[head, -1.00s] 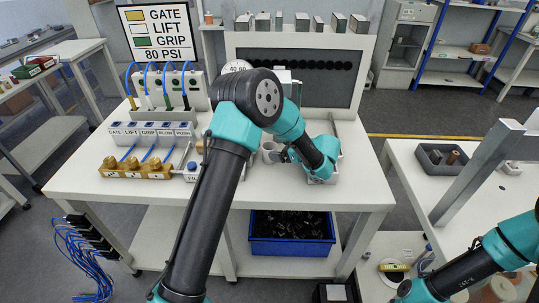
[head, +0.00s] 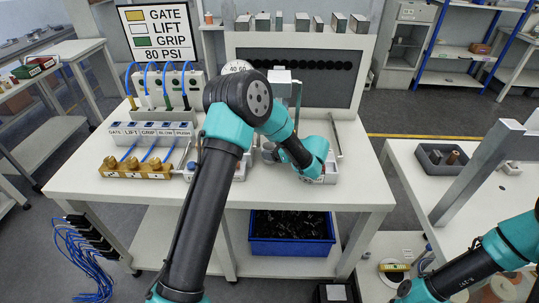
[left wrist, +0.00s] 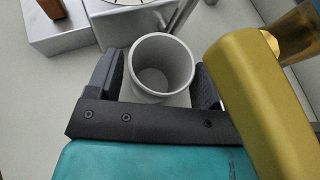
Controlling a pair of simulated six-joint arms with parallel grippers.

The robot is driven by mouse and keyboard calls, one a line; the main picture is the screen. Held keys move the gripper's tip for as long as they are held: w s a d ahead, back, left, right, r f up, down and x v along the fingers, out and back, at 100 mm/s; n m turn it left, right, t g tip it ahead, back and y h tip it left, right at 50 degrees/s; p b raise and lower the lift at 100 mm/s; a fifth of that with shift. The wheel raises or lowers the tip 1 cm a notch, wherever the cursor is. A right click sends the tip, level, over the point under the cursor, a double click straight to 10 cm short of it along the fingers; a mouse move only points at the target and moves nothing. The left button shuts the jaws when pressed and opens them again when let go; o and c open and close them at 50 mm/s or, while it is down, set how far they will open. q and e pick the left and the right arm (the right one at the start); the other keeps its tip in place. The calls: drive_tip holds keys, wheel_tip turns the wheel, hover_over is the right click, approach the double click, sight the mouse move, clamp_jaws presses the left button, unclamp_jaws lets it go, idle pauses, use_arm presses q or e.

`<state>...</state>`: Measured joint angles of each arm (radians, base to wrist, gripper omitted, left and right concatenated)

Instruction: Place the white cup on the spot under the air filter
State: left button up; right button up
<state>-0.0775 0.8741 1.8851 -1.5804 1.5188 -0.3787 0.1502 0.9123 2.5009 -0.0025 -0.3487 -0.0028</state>
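The white cup (left wrist: 160,45) stands in the left wrist view with its open mouth toward the camera, and it looks empty. The dark fingers of my left gripper (left wrist: 158,85) flank it closely on both sides. Whether they press on it is unclear. A pale square surface shows below the cup. In the head view the cup (head: 267,152) is small and partly covered, beside my left gripper (head: 275,154) low over the bench. A large gold body (left wrist: 262,100) is close on the right of the wrist view; I cannot tell whether it is the air filter. My right gripper is out of view.
The white bench (head: 75,183) holds a brass manifold (head: 135,170) and labelled blocks (head: 150,131) on the left. A round gauge (head: 238,66) and a dark panel stand behind. Free bench top shows at right. A blue bin (head: 290,246) sits below.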

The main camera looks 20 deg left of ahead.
use_arm(q)
drive_tip(key=c, duration=0.7)
drive_tip(key=shift+r, duration=0.15)
